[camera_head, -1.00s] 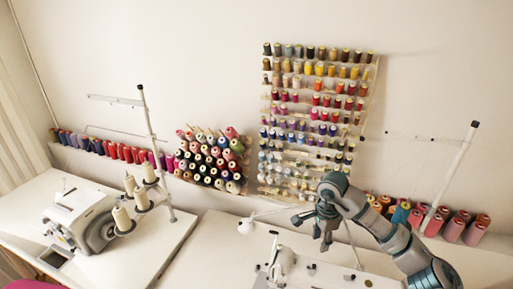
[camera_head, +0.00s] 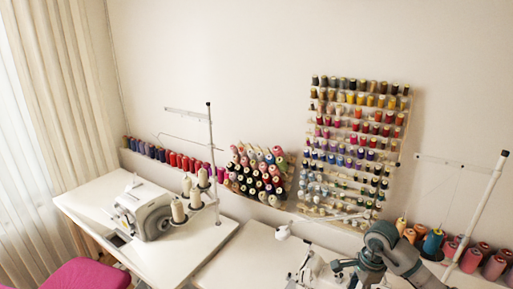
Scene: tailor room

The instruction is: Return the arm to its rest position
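My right arm (camera_head: 405,260) comes in at the lower right, bent over the right-hand sewing table. My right gripper (camera_head: 358,272) hangs from it at the bottom edge of the view, beside the white sewing machine (camera_head: 308,270). Its fingertips are partly cut off by the frame edge, so I cannot tell whether it is open or shut. I see nothing held in it. My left gripper is out of view.
A thread rack (camera_head: 353,150) with rows of spools hangs on the wall behind the arm. A thread stand pole (camera_head: 478,215) and large spools (camera_head: 432,243) are close at the right. A second machine (camera_head: 150,212) stands on the left table; a pink chair (camera_head: 92,275) is in front.

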